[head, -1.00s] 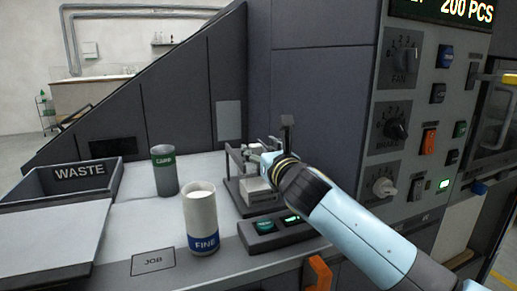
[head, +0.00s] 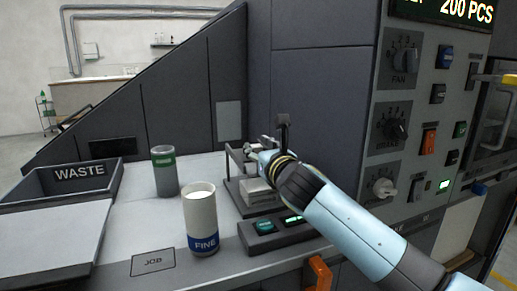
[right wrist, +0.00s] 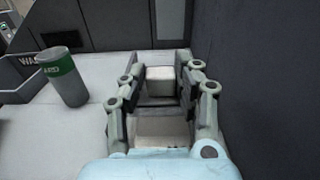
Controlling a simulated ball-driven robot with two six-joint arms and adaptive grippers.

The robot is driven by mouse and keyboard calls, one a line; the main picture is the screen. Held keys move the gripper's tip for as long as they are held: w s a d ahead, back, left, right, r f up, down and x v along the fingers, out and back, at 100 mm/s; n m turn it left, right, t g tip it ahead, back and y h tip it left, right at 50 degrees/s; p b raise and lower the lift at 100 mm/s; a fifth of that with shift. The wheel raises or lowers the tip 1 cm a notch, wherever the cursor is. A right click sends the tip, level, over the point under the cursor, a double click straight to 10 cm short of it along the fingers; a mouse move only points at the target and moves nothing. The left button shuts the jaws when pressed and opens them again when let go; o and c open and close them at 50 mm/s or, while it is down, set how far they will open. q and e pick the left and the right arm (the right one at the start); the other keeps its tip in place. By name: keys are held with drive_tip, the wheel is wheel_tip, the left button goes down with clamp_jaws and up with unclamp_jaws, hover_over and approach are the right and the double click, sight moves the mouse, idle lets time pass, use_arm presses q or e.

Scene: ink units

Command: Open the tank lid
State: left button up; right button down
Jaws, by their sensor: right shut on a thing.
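My right gripper (head: 258,152) reaches in from the right over a small dark stand (head: 236,188) with a pale block-like unit (head: 256,190) in it. In the right wrist view my gripper (right wrist: 162,78) has its two fingers on either side of a small pale block (right wrist: 160,82), shut on it. I cannot tell whether this block is the tank lid or its grip. Below it, between the fingers, lies a pale surface (right wrist: 162,130) with a dark edge. My arm hides part of the stand in the head view. My left gripper is not in view.
A white can marked FINE (head: 200,222) and a grey can with a green band (head: 164,172) stand left of the stand. A WASTE bin (head: 60,180) is farther left. A small button box (head: 272,232) sits in front; a dark machine wall (head: 320,100) rises behind.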

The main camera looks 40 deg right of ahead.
drive_tip(key=x, duration=0.4)
drive_tip(key=shift+p, duration=0.35)
drive_tip(key=c, duration=1)
unclamp_jaws()
drive_tip(key=shift+o, duration=0.2)
drive_tip(key=shift+s, duration=0.1)
drive_tip(key=v, duration=1.2)
drive_tip(key=shift+a+f, duration=0.1)
